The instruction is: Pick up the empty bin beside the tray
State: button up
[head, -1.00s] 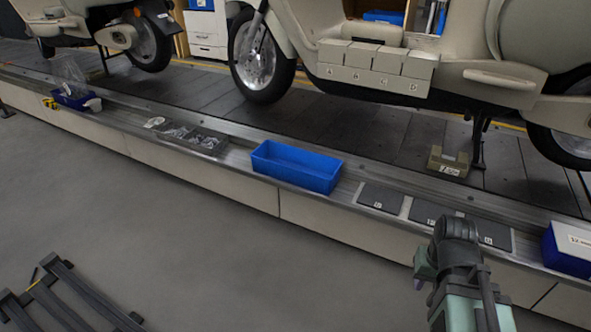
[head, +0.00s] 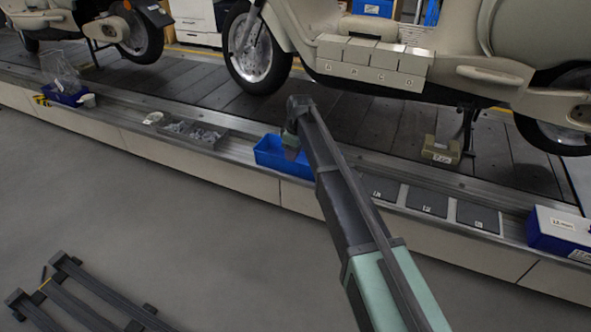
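The empty blue bin (head: 270,153) sits on the ledge along the conveyor, right of the grey tray (head: 222,140). The tray is divided and holds small clear-looking parts. My arm reaches over the bin's right part and hides it. My gripper (head: 291,150) is small and dark at the arm's end, over or at the bin. I cannot tell whether it touches the bin or whether its fingers are open.
Several dark flat plates (head: 427,203) lie on the ledge to the right, then a blue box with a white top (head: 560,226). A small beige box (head: 440,150) stands on the slats. Scooters stand behind. A dark frame (head: 80,295) lies on the floor at lower left.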

aim_at(290, 166)
jog(key=f+b, duration=0.1)
jog(key=f, duration=0.1)
jog(key=a+f+b, duration=0.1)
jog(key=f+b, duration=0.3)
jog(key=f, duration=0.1)
jog(key=shift+w+a, duration=0.15)
jog(key=shift+w, duration=0.05)
jog(key=shift+r, duration=0.25)
grip_shut()
